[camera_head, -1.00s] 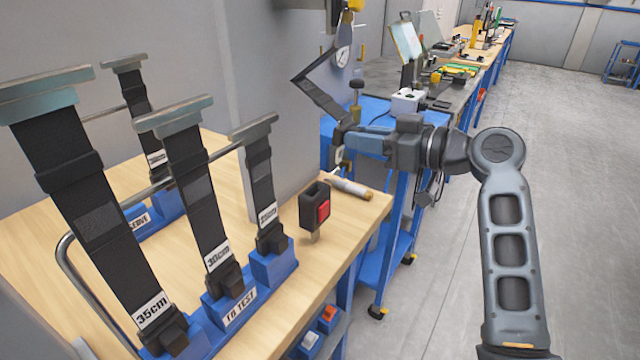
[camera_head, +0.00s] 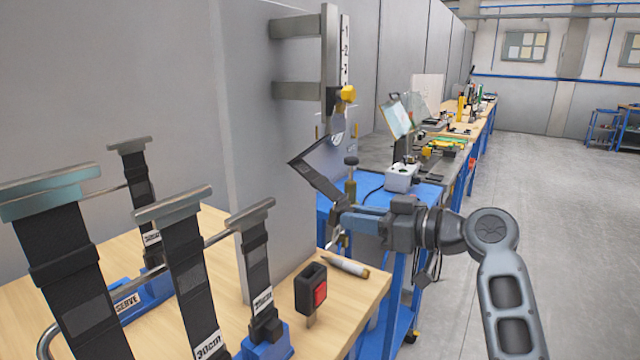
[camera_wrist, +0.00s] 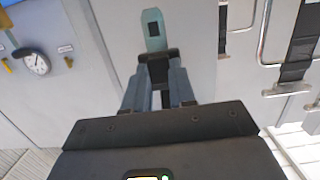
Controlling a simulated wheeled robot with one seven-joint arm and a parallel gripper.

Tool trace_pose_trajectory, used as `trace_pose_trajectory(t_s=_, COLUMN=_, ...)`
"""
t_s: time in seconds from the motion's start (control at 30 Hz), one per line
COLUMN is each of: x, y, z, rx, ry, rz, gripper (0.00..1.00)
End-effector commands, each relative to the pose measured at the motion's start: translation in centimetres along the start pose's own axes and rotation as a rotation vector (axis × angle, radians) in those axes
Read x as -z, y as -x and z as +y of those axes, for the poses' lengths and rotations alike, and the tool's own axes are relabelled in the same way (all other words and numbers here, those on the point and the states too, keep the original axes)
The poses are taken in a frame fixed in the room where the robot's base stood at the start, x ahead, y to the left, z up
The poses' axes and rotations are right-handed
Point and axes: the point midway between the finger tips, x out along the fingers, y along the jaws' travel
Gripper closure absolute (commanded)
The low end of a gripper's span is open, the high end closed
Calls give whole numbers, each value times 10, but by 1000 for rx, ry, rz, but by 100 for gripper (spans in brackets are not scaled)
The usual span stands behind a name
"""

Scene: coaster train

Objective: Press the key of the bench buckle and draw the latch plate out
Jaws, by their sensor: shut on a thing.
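The bench buckle (camera_head: 309,286) is a black block with a red key (camera_head: 320,293), standing on a short stalk near the right edge of the wooden bench. My gripper (camera_head: 345,214) is above and to the right of it, apart from it. In the wrist view my gripper (camera_wrist: 160,92) is shut on the black grip of the latch plate (camera_wrist: 153,32), a pale metal tongue with a dark square slot. The tongue points away from the fingers and is clear of the buckle. A folded black strap (camera_head: 319,184) hangs beside the gripper in the head view.
Black straps with metal bars stand in blue holders (camera_head: 263,344) at left. A pen-like tool (camera_head: 347,267) lies behind the buckle. A grey wall panel (camera_head: 265,140) rises behind, with a scale (camera_head: 344,60). A blue cart (camera_head: 398,290) stands under my arm. Open floor lies at right.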

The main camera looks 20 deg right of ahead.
Motion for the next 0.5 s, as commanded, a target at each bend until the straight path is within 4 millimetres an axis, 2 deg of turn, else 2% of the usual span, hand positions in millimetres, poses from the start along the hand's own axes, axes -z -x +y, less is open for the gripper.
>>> trace_pose_trajectory(t_s=0.37, x=0, y=0, z=0, rx=0, ry=0, rz=1, gripper=100)
trace_pose_trajectory(t_s=0.5, x=-8, y=-1, z=0, rx=0, ry=0, rz=0, gripper=100)
